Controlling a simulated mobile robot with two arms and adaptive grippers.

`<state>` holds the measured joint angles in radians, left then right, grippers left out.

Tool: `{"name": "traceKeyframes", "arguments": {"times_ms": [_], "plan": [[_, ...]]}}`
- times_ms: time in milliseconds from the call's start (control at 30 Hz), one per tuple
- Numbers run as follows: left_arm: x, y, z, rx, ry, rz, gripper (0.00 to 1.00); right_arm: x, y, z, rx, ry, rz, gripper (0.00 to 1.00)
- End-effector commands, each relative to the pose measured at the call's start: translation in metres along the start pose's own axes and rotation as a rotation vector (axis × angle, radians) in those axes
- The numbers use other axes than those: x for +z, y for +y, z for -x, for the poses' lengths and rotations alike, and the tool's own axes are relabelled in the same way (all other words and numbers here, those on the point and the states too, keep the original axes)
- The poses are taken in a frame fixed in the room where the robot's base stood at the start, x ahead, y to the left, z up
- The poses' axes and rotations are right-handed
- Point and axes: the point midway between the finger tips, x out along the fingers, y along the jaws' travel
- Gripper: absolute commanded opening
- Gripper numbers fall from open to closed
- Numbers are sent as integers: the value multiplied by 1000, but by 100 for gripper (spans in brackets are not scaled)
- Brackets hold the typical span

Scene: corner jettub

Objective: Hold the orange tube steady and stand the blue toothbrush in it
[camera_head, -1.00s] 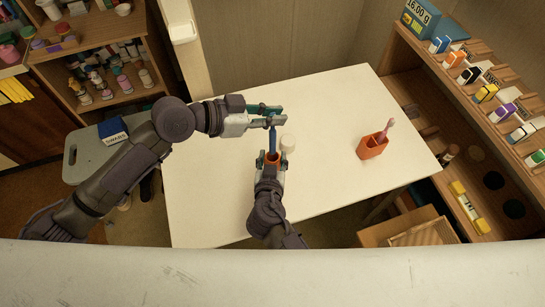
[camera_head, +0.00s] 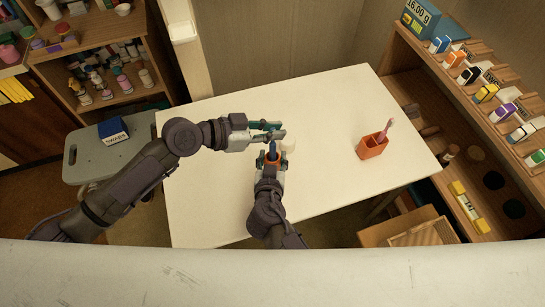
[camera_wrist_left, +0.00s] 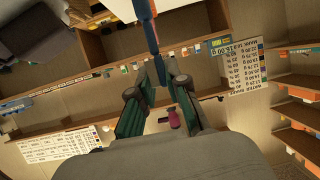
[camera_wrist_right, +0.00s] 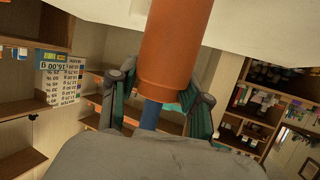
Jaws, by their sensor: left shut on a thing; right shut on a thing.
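My left gripper (camera_head: 276,130) is shut on the blue toothbrush (camera_head: 273,150) and holds it upright over the table. The toothbrush also shows in the left wrist view (camera_wrist_left: 151,40). My right gripper (camera_head: 272,168) is shut on the orange tube (camera_head: 274,158), close below the left gripper. In the right wrist view, which looks upside down, the blue toothbrush (camera_wrist_right: 150,115) comes out at the mouth of the orange tube (camera_wrist_right: 175,50). Its lower end is hidden and appears to be inside the tube.
An orange holder (camera_head: 371,148) with a pink toothbrush (camera_head: 386,131) stands on the right of the white table (camera_head: 320,100). A grey stool (camera_head: 85,165) with a blue box is at left; shelves flank the table.

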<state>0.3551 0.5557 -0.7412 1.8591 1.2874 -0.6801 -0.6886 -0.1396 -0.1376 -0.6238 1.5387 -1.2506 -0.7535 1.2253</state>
Motion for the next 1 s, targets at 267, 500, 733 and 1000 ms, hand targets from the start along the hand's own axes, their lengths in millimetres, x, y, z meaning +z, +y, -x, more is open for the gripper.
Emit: {"name": "traceKeyframes", "arguments": {"times_ms": [267, 500, 733, 1000], "plan": [[0, 0, 0, 0, 0, 0, 43, 0, 0, 0, 0, 0, 0, 13], [0, 0, 0, 0, 0, 0, 44, 0, 0, 0, 0, 0, 0, 13], [1, -1, 17, -2, -2, 0, 44, 0, 0, 0, 0, 0, 0, 13], [2, 0, 74, -1, -5, 0, 44, 0, 0, 0, 0, 0, 0, 13]]}}
